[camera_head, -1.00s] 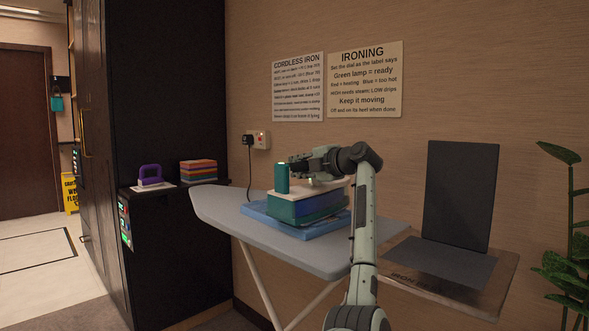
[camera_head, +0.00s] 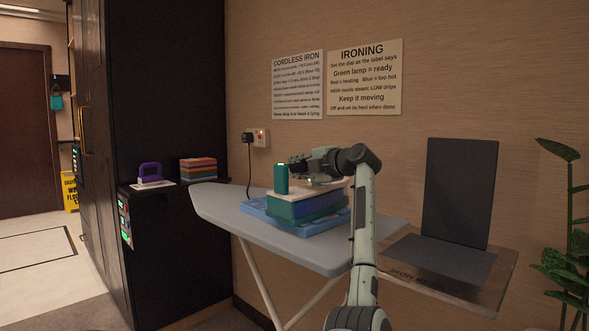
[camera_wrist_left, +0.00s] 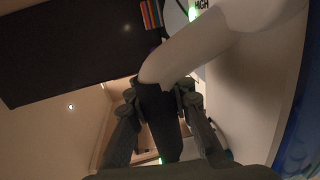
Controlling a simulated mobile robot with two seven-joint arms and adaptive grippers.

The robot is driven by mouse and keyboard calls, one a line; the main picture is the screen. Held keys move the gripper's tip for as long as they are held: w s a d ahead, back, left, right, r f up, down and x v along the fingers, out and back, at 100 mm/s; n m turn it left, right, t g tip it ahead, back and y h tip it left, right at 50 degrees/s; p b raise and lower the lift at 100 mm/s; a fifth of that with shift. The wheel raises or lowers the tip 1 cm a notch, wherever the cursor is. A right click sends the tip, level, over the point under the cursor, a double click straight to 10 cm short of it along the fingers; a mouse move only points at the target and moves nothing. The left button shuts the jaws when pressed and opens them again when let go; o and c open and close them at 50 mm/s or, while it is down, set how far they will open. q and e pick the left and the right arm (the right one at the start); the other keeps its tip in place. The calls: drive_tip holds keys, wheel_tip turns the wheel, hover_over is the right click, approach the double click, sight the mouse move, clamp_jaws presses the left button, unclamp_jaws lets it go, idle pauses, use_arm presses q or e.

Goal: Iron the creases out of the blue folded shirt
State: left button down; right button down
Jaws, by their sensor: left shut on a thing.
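The blue folded shirt (camera_head: 255,209) lies flat on the grey ironing board (camera_head: 225,208), partly hidden. A green-and-blue iron (camera_head: 310,207) with a white top and a teal cylinder (camera_head: 281,180) at its left end sits over the shirt; I cannot tell whether its sole touches the cloth. My left gripper (camera_head: 298,168) is at the top of the iron, beside the teal cylinder. In the left wrist view the fingers (camera_wrist_left: 160,98) close around a dark handle (camera_wrist_left: 158,108) beside a white curved part (camera_wrist_left: 205,45). My right gripper is out of view.
A wooden shelf (camera_head: 430,288) with a dark mat (camera_head: 440,258) and an upright dark panel (camera_head: 460,195) stands right of the board. A black cabinet left holds a purple item (camera_head: 150,173) and a coloured stack (camera_head: 198,169). A plant (camera_head: 570,265) stands far right.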

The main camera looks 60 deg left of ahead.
use_arm(q)
drive_tip(key=shift+r+p+x, duration=0.2)
drive_tip(key=shift+p+x, duration=0.1)
drive_tip(key=shift+x, duration=0.85)
drive_tip(key=shift+s+a, duration=0.15)
drive_tip(key=shift+r+p+x, duration=0.2)
drive_tip(key=shift+p+x, duration=0.25)
drive_tip(key=shift+x, duration=0.7)
drive_tip(key=shift+a+r, duration=0.1)
drive_tip(key=shift+r+p+x, duration=0.1)
drive_tip(key=shift+p+x, duration=0.15)
drive_tip(key=shift+x, duration=0.35)
drive_tip(key=shift+r+p+x, duration=0.15)
drive_tip(key=shift+p+x, duration=0.05)
drive_tip(key=shift+x, duration=0.35)
drive_tip(key=shift+s+a, duration=0.1)
drive_tip(key=shift+a, duration=0.1)
drive_tip(key=shift+r+p+x, duration=0.2)
drive_tip(key=shift+p+x, duration=0.25)
drive_tip(key=shift+x, duration=0.6)
drive_tip(key=shift+s+a, duration=0.1)
drive_tip(key=shift+a, duration=0.1)
drive_tip(key=shift+r+p+x, duration=0.2)
drive_tip(key=shift+p+x, duration=0.25)
drive_tip(key=shift+x, duration=0.65)
